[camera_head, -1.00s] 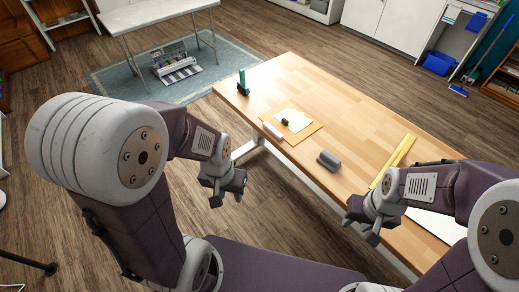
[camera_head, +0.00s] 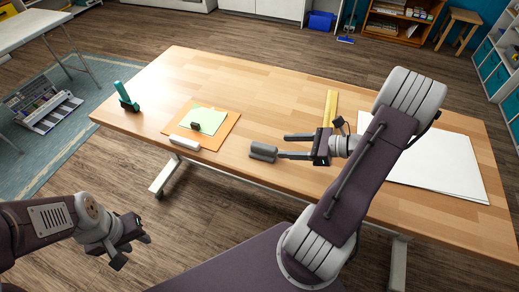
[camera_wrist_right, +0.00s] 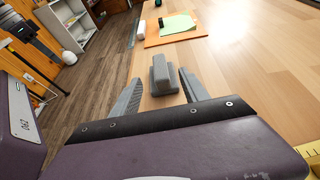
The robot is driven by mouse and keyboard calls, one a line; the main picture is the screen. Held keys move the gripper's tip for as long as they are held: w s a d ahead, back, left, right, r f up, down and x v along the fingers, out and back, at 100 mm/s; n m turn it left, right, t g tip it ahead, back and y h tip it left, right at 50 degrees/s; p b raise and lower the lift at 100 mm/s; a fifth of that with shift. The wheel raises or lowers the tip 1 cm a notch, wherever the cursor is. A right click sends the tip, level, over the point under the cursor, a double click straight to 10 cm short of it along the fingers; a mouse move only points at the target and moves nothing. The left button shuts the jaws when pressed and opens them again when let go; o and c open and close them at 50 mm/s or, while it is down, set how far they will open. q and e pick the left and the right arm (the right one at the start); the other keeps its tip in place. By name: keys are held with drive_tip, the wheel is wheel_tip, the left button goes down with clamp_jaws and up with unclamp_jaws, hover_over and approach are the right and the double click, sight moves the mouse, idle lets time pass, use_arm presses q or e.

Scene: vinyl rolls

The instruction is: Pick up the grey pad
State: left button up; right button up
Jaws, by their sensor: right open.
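The grey pad (camera_head: 263,151) is a small grey block with a raised grip, lying near the front edge of the wooden table (camera_head: 230,80). My right gripper (camera_head: 284,146) is open, low over the table just right of the pad, its fingers pointing at it. In the right wrist view the pad (camera_wrist_right: 163,76) shows between and slightly beyond the two spread fingertips (camera_wrist_right: 160,84). I cannot tell whether either finger touches it. My left gripper (camera_head: 132,250) hangs empty in front of the table's left part, its fingers apart.
An orange sheet (camera_head: 222,136) with a pale green sheet (camera_head: 218,116) and small dark object (camera_head: 195,127) lies left of the pad, near a white bar (camera_head: 185,142). A yellow ruler (camera_head: 329,106) and white sheets (camera_head: 445,165) lie right.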

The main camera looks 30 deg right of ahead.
sight(266, 146)
drive_tip(key=b+x, duration=0.1)
drive_tip(key=x, duration=0.7)
drive_tip(key=shift+w+a+f+b, duration=0.15)
drive_tip(key=shift+a+f+b, duration=0.1)
drive_tip(key=shift+b, duration=0.15)
drive_tip(key=shift+w+a, duration=0.2)
drive_tip(key=shift+w, duration=0.1)
drive_tip(key=shift+s, duration=0.1)
drive_tip(key=c, duration=0.3)
clamp_jaws()
